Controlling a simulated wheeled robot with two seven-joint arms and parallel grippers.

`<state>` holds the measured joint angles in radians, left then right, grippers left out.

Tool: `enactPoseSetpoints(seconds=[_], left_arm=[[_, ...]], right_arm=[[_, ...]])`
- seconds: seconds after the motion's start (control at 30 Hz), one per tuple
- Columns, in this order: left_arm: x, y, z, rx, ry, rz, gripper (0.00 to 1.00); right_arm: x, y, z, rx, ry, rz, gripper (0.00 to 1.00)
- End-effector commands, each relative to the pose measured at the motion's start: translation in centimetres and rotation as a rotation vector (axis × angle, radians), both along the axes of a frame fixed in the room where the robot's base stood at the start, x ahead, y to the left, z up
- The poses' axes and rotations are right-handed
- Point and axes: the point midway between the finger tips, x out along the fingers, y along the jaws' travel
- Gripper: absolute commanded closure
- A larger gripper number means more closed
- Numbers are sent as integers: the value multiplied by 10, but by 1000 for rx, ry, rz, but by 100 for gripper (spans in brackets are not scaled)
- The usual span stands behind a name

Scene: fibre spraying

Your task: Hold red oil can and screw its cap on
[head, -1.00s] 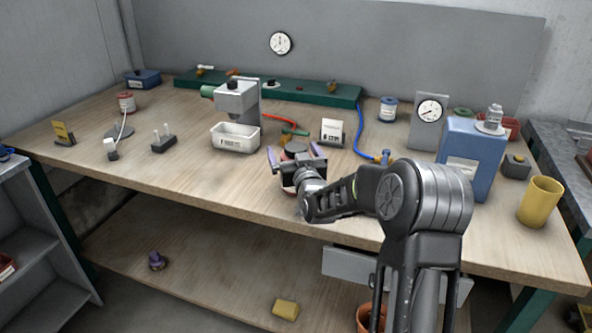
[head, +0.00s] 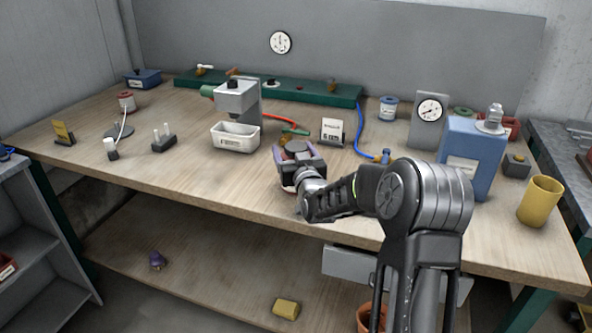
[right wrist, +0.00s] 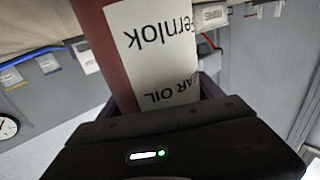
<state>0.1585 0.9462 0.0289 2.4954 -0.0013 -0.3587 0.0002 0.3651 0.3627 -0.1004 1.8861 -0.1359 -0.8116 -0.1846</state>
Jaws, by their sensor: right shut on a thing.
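The red oil can (head: 288,184) stands near the front middle of the workbench, mostly hidden behind my right gripper (head: 299,158). A dark round piece (head: 296,146) shows on top of it; I cannot tell whether this is the cap. In the right wrist view the can (right wrist: 103,40) is dark red, with a white label (right wrist: 150,45) reading "Fernlok" and "GEAR OIL" upside down. My right gripper is shut on the can's body, its fingers on either side. My left gripper is not in view.
A white bin (head: 236,138) under a grey machine stands to the left. A blue canister (head: 472,155) and a yellow cup (head: 539,201) stand to the right. A blue hose (head: 359,135) lies behind the gripper. The bench's left front is mostly clear.

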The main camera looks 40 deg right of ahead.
Motion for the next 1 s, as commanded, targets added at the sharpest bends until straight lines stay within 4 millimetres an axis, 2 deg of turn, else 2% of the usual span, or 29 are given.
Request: enactPoseSetpoints(seconds=[0.07, 0.47, 0.63, 0.77, 1.0], left_arm=[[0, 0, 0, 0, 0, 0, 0], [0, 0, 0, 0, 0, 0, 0], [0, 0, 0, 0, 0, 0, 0], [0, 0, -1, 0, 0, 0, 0], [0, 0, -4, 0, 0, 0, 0]], right_arm=[[0, 0, 0, -1, 0, 0, 61], [0, 0, 2, -2, -2, 0, 94], [0, 0, 3, -2, -2, 0, 94], [0, 0, 13, -3, -5, 0, 94], [0, 0, 54, -3, -10, 0, 94]])
